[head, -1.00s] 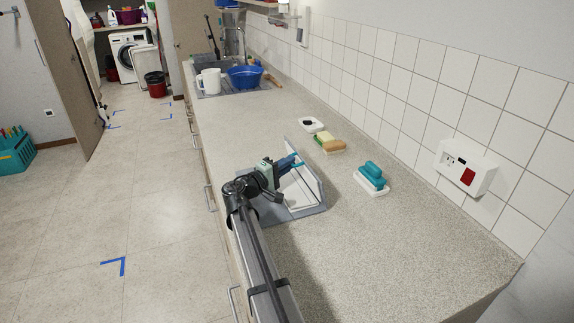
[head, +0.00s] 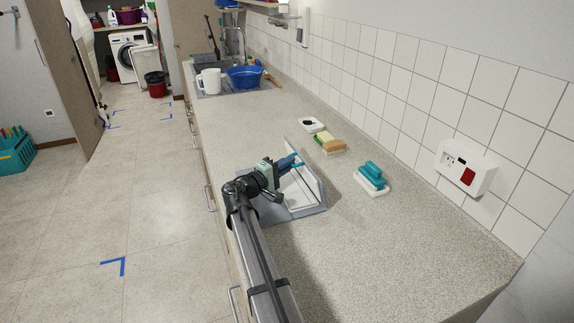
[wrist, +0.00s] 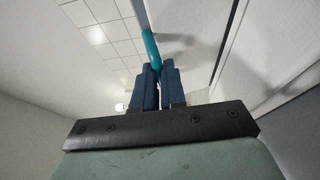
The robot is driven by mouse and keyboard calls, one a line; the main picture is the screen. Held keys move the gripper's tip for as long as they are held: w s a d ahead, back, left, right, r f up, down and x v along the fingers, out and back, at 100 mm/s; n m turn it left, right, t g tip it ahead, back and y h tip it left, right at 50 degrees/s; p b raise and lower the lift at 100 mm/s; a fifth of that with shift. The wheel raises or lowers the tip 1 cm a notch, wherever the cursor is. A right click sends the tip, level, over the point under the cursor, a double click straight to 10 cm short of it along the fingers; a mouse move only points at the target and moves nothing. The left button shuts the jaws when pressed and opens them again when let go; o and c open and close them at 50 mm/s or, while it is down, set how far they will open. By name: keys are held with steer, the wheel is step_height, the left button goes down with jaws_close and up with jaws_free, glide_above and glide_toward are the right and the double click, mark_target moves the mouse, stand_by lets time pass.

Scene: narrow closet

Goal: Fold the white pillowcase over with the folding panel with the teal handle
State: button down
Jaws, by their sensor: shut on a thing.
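The grey folding board lies on the counter, its flat base (head: 300,213) showing at the front. A panel stands raised on its right side (head: 313,180), and another thin edge rises behind my gripper. The white pillowcase (head: 297,192) seems to lie between them, mostly hidden by my gripper and arm. My gripper (head: 291,162) is over the board, shut on the teal handle (head: 298,158). In the wrist view the handle (wrist: 151,48) runs up from between the blue fingers (wrist: 159,86), beside the edge of a pale panel.
A blue basin (head: 244,77) and white jug (head: 209,81) are at the far sink. The near right counter is clear.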

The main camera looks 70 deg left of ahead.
stand_by(0.3)
steer(key=shift+s+f, duration=0.45)
steer(key=c, duration=1.2)
jaws_free()
steer(key=v, duration=1.3)
steer(key=shift+s+d, duration=0.15)
steer(key=shift+s, duration=0.25)
